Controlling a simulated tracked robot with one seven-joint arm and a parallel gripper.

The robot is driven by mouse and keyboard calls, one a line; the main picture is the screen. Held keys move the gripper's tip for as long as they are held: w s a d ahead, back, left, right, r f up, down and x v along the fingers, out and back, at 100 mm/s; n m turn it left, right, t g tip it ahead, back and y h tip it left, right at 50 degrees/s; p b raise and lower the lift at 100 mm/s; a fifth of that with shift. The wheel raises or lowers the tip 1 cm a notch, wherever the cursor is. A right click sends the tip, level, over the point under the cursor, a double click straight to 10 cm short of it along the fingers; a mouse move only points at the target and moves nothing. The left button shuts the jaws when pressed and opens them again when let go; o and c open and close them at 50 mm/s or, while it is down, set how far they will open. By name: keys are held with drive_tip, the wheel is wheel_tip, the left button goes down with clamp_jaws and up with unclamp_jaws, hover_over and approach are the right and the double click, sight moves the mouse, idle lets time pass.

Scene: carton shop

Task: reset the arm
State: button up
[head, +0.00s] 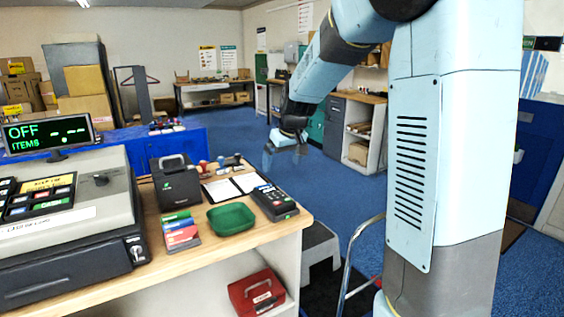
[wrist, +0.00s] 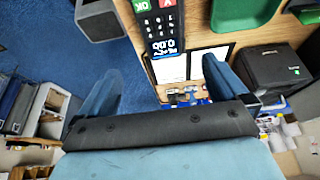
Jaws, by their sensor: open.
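My arm, pale blue with dark joints, reaches from the right of the head view out over the floor beyond the counter. My gripper (head: 284,153) hangs in the air past the counter's far right corner, its fingers blurred against the blue floor. In the wrist view my gripper (wrist: 160,85) shows two blue fingers spread wide apart. Nothing is between the fingertips, and nothing is held. The wooden counter (head: 200,248) is close by. The card terminal (head: 274,200) lies at its right edge, and it also shows at the top of the wrist view (wrist: 160,28).
The counter holds a green tray (head: 231,218), a black printer (head: 175,182), open white pages (head: 231,187) and a cash register (head: 70,225). A red cash box (head: 257,294) sits below. A grey step (head: 318,245) and metal rail stand right. Blue floor (head: 235,125) beyond is clear.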

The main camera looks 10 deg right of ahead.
drive_tip(key=s+d+r+m, duration=0.1)
drive_tip(key=s+r, duration=0.1)
drive_tip(key=s, duration=0.9)
drive_tip(key=s+d+r+m+t, duration=0.1)
drive_tip(key=s+d+r, duration=0.1)
drive_tip(key=s, duration=0.8)
drive_tip(key=s+d+r+m+h, duration=0.1)
drive_tip(key=s+r, duration=0.2)
drive_tip(key=s, duration=0.8)
drive_tip(key=shift+s+d, duration=0.2)
drive_tip(key=shift+s, duration=0.1)
